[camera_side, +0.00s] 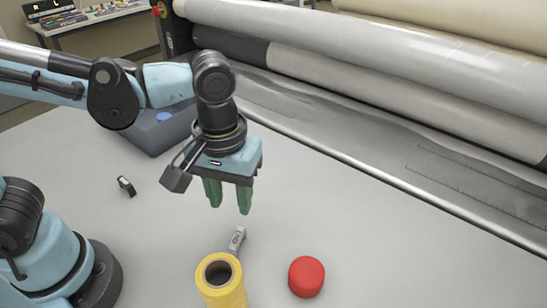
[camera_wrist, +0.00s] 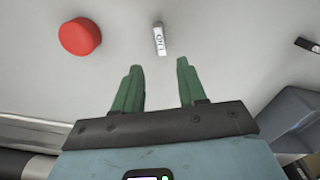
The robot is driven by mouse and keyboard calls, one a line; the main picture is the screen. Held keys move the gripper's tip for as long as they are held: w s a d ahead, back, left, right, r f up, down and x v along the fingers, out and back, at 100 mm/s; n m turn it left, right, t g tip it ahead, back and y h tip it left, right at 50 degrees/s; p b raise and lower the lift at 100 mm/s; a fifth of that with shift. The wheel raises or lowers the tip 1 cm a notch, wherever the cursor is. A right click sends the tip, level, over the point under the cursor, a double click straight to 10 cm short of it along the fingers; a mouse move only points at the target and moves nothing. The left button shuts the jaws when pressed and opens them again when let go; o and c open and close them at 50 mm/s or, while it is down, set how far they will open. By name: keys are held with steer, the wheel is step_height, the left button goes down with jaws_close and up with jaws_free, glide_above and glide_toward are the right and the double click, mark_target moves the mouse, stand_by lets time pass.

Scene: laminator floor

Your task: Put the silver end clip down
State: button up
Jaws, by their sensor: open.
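The silver end clip (camera_side: 237,239) lies on the pale work surface, just behind the yellow roll in the side view. In the wrist view the clip (camera_wrist: 159,39) lies beyond my fingertips, close to the line between them, and nothing touches it. My gripper (camera_side: 229,212) points down with its green fingers apart and empty, above the surface and behind the clip. In the wrist view both fingers of my gripper (camera_wrist: 158,65) show, with bare surface between them.
A yellow roll (camera_side: 222,290) stands close to the clip. A red round piece (camera_side: 306,276) lies to the right. A small black clip-like piece (camera_side: 126,186) lies to the left. A grey-blue bin (camera_side: 160,135) stands behind my arm. The laminator rollers (camera_side: 370,70) run along the back.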

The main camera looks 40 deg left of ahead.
steer(key=w+a+r+m+t, duration=0.1)
steer(key=w+a+m+t, duration=0.1)
steer(key=a, duration=0.5)
steer(key=w+a+r+m+t, duration=0.1)
steer(key=w+a+m+t, duration=0.1)
steer(key=a+t, duration=0.3)
steer(key=a, duration=0.3)
steer(key=shift+a, duration=0.3)
